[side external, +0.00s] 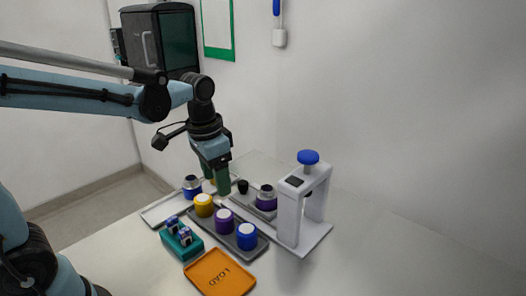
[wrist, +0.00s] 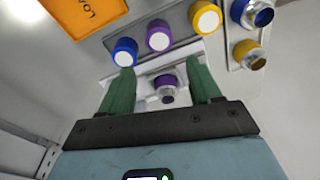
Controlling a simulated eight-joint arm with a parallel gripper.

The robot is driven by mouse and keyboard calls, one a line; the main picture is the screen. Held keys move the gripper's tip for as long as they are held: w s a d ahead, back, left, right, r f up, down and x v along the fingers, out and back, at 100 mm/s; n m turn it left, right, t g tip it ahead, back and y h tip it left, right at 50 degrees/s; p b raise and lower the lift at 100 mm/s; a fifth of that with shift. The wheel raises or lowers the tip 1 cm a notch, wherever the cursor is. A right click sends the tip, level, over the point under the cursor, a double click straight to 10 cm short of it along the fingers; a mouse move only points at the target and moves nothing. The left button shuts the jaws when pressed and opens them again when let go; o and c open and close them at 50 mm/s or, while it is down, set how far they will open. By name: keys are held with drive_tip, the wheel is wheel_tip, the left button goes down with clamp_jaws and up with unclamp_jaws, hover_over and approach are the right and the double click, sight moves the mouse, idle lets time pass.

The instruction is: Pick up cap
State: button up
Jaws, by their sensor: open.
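Several colored caps with white tops stand in a row on a dark grey tray (side external: 232,239): a yellow cap (side external: 203,205), a purple cap (side external: 224,221) and a blue cap (side external: 246,236). The wrist view shows the blue cap (wrist: 125,51), purple cap (wrist: 158,36) and yellow cap (wrist: 205,18) beyond the fingers. My gripper (side external: 216,187) is open with green fingers pointing down, above and behind the row. In the wrist view my gripper (wrist: 163,74) is empty. A purple body with a silver neck (side external: 266,198) shows between the fingers there, farther off.
A white press with a blue knob (side external: 308,157) stands right of the trays. A blue body with a silver neck (side external: 192,187) stands on a pale tray (side external: 156,214). A teal holder (side external: 178,242) and an orange tray (side external: 219,276) lie in front. The table's right side is clear.

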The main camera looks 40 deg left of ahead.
sight(224, 213)
drive_tip(key=shift+m+g, duration=0.3)
drive_tip(key=shift+g, duration=0.3)
drive_tip(key=shift+w+f, duration=0.2)
drive_tip(key=shift+f, duration=1.95)
drive_tip(key=shift+w+f, duration=0.25)
drive_tip(key=shift+f, duration=1.95)
drive_tip(key=shift+w+f, duration=0.2)
drive_tip(key=shift+f, duration=1.95)
drive_tip(key=c, duration=0.8)
drive_tip(key=shift+o, duration=0.2)
drive_tip(key=shift+r, duration=0.1)
